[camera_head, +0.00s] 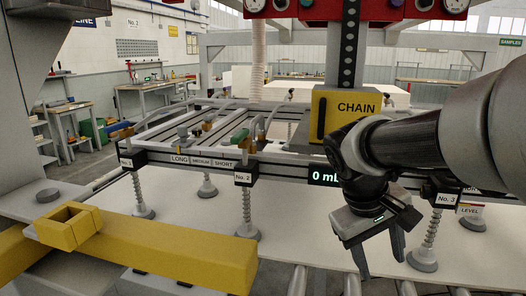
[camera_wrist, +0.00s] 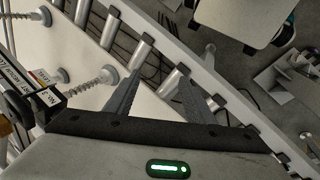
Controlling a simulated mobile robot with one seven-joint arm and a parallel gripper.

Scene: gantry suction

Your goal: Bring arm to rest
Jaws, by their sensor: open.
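My gripper (camera_head: 382,262) hangs at the right of centre in the head view, in front of the suction frame, with its fingers pointing down. Its two fingers are apart with nothing between them. In the wrist view the gripper (camera_wrist: 160,75) also shows open and empty, above the edge of a white panel (camera_wrist: 158,119) and metal rollers. My dark forearm reaches in from the right and covers part of the frame.
A yellow CHAIN box (camera_head: 345,115) stands close behind my arm. The suction frame bears a "0 mb" display (camera_head: 323,176) and spring-mounted suction cups (camera_head: 143,211) over a white panel (camera_head: 200,245). A yellow beam (camera_head: 170,250) crosses the lower left. Workbenches (camera_head: 150,88) stand farther back.

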